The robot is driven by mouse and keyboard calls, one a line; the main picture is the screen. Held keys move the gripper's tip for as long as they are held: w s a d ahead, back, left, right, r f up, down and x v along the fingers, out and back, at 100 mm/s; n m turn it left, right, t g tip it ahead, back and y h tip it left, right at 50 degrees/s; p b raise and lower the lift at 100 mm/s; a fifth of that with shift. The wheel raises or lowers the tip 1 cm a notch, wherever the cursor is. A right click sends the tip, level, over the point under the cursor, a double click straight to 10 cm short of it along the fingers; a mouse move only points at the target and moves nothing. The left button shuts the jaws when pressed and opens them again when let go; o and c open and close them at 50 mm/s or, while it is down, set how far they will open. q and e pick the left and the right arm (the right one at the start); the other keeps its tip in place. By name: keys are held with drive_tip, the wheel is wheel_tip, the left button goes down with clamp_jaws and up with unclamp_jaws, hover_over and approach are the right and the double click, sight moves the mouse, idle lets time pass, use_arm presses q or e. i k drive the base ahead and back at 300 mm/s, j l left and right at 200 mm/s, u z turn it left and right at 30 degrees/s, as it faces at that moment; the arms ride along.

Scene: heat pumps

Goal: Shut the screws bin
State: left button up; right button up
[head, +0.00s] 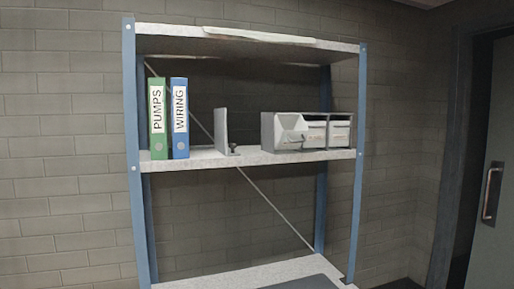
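A grey bin unit (267,133) sits on the right part of the middle shelf. It has three bins side by side. The left bin (291,131) looks tipped forward and open, with its slanted side showing. The middle bin (315,134) and the right bin (339,133) look shut, with pale labels on their fronts. The labels are too small to read, so I cannot tell which bin is the screws bin. Neither of my grippers is in view.
A green PUMPS binder (157,139) and a blue WIRING binder (180,140) stand left on the middle shelf (205,158). A grey bookend (221,132) stands between binders and bins. Blue uprights (357,180) frame the shelving. A door (490,230) is at the right.

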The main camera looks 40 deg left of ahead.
sight(294, 126)
drive_tip(key=u, duration=0.9)
drive_tip(key=l+u, duration=0.25)
drive_tip(key=i+l, duration=0.05)
drive_tip(key=l, duration=0.05)
